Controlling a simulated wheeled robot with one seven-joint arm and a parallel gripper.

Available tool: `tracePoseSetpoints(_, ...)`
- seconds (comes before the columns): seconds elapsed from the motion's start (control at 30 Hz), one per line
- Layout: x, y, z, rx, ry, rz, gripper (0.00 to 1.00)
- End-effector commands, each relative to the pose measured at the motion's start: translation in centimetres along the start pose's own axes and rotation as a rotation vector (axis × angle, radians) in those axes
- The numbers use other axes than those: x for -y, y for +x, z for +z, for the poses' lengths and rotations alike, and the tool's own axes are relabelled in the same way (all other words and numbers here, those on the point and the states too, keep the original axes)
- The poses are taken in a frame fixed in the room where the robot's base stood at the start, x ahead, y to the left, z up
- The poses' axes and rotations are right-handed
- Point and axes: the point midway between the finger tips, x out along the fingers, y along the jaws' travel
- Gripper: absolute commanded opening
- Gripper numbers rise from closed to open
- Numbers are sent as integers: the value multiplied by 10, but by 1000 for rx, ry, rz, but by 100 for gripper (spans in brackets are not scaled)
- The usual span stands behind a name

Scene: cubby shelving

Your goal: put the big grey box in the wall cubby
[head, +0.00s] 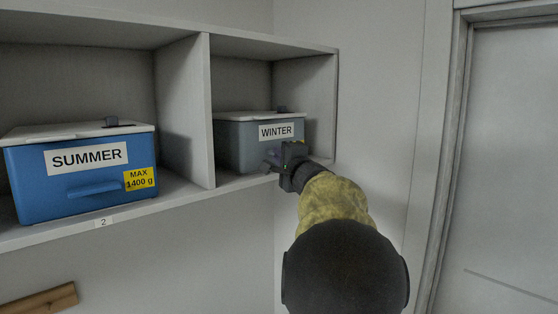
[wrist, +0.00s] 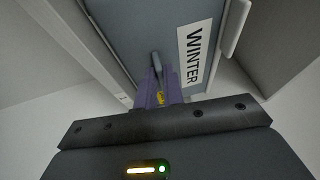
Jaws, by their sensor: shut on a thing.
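The big grey box (head: 240,144) has a white lid and a WINTER label, and sits inside the right compartment of the wall cubby (head: 208,110). It stands upright, close to the front of the shelf board. My gripper (head: 274,162) is at the box's front face, below the label. In the wrist view, my gripper (wrist: 159,90) has its purple fingers shut on the handle (wrist: 156,66) of the grey box (wrist: 140,25). The box's back and underside are hidden.
A blue box (head: 60,185) labelled SUMMER, with a yellow MAX 1400 g tag, fills much of the left compartment. An upright divider stands between the compartments. A door (head: 510,150) is at the right. A wooden bar (head: 40,300) is at the lower left.

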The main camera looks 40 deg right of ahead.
Motion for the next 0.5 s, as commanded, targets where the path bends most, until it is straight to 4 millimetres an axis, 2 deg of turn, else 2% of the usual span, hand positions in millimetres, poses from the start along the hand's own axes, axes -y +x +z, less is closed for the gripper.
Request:
tracePoseSetpoints(0.23,1,1,2,2,-1,-5,0)
tracePoseSetpoints(0.27,-2,1,1,1,-1,1,13)
tracePoseSetpoints(0.3,-2,1,1,1,-1,1,21)
tracePoseSetpoints(0.37,-2,1,1,1,-1,0,31)
tracePoseSetpoints(0.5,-1,1,1,1,-1,0,31)
